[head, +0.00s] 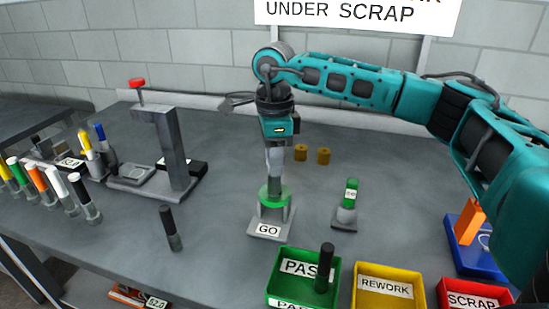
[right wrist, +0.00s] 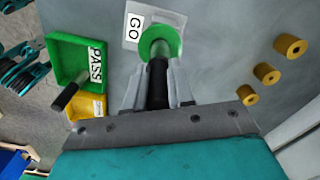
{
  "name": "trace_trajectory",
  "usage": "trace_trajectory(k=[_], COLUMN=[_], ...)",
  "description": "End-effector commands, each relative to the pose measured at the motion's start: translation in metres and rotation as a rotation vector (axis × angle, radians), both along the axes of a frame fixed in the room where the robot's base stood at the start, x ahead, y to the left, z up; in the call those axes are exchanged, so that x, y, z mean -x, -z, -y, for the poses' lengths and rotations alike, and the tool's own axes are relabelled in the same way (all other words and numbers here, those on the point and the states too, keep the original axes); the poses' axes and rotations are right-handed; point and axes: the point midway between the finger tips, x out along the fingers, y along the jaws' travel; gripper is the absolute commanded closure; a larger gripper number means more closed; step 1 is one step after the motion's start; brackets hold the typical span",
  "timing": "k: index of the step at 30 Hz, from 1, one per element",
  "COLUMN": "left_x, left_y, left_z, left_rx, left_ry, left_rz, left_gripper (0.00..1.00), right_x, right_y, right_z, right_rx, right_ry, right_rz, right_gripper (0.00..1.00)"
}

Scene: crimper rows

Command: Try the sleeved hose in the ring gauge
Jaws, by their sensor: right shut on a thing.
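My right gripper (head: 275,160) points down over the ring gauge and is shut on a hose. The ring gauge has a green ring (head: 272,194) on a grey stand with a GO label (head: 268,229). In the right wrist view the dark hose (right wrist: 157,85) stands between the fingers (right wrist: 158,95), and its far end meets the green ring (right wrist: 174,38). The hose looks upright and lined up with the ring. My left gripper is not in view.
A green piece (head: 351,191) on a grey base stands right of the gauge. In front are PASS (head: 277,284), REWORK (head: 386,289) and SCRAP bins (head: 472,298); a black hose (head: 325,262) stands in PASS. A press (head: 172,150), another black hose (head: 169,222) and coloured hoses are left.

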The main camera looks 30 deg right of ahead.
Motion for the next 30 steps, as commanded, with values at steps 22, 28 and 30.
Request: trace_trajectory(k=[22,28,30], left_x=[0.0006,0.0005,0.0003], left_y=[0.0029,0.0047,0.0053], left_z=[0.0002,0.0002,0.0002], left_rx=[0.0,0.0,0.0], left_ry=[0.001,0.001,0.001], left_rz=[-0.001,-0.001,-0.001], left_gripper=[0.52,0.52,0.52], right_x=[-0.0004,-0.0004,-0.0004], right_y=[0.0051,0.008,0.0091], right_z=[0.0,0.0,0.0], right_rx=[-0.001,-0.001,-0.001], right_ry=[0.0,0.0,0.0], right_rz=[0.001,0.002,0.002], right_gripper=[1.0,1.0,1.0])
